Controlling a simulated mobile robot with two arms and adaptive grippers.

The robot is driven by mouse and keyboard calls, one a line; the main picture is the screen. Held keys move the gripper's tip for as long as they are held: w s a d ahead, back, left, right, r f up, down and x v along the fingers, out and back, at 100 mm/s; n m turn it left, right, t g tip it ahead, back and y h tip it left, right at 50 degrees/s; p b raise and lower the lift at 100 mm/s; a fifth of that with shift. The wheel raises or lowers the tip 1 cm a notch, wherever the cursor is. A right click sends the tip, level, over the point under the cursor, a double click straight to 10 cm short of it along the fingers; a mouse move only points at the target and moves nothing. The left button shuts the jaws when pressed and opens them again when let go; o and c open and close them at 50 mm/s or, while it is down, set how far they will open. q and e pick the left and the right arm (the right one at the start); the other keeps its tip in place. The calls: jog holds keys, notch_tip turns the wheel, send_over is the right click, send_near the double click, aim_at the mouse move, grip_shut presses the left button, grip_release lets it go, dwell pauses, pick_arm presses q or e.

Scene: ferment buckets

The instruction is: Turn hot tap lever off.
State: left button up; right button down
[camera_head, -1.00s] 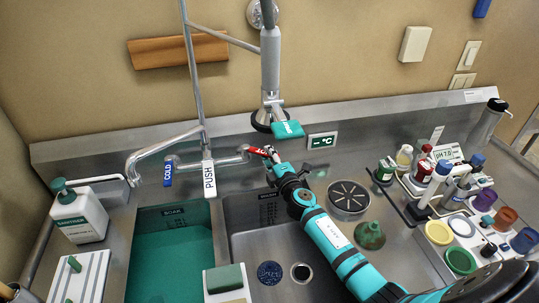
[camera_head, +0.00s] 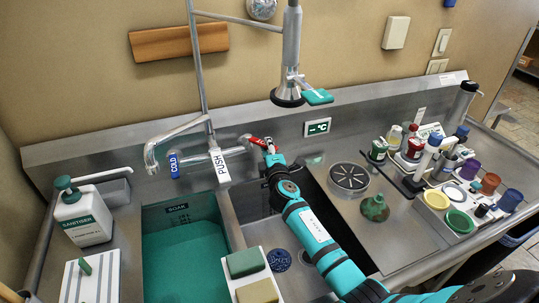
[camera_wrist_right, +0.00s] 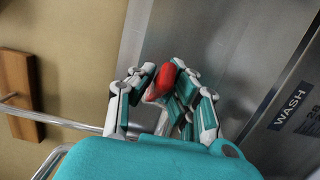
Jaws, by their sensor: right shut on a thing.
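The red hot tap lever (camera_head: 257,141) is at the right end of the wall tap's body, pointing along it to the right. My right gripper (camera_head: 268,148) reaches up over the sink to it. In the right wrist view the red lever (camera_wrist_right: 161,82) lies between the fingers of my right gripper (camera_wrist_right: 165,74), which are shut on it. The fingers partly hide the lever. The blue cold lever (camera_head: 174,167) hangs down at the tap's left end. The spout (camera_head: 170,140) swings out to the left. My left gripper is not in view.
A spray head with a teal handle (camera_head: 317,96) hangs above right. The teal soak basin (camera_head: 185,255) is below left.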

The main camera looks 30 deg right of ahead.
jog(key=shift+s+a+f+m+g+h+b, duration=0.15)
jog(key=shift+a+f+m+g+h+b, duration=0.15)
jog(key=shift+a+m+h+b, duration=0.4)
jog(key=shift+s+a+r+m+g+h+b, duration=0.1)
jog(key=shift+m+g+h+b, duration=0.15)
jog(key=shift+h+b, duration=0.25)
jog(key=shift+s+a+r+m+g+h+b, duration=0.15)
jog(key=shift+m+h+b, duration=0.1)
jog(key=shift+h+b, duration=0.25)
jog(key=shift+d, duration=0.1)
jog(key=c, duration=1.4)
grip_release()
jog(key=shift+o, duration=0.2)
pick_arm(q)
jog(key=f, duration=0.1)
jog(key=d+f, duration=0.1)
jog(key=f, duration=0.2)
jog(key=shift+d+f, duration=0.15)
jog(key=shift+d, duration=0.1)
pick_arm(e)
jog(key=v, duration=1.2)
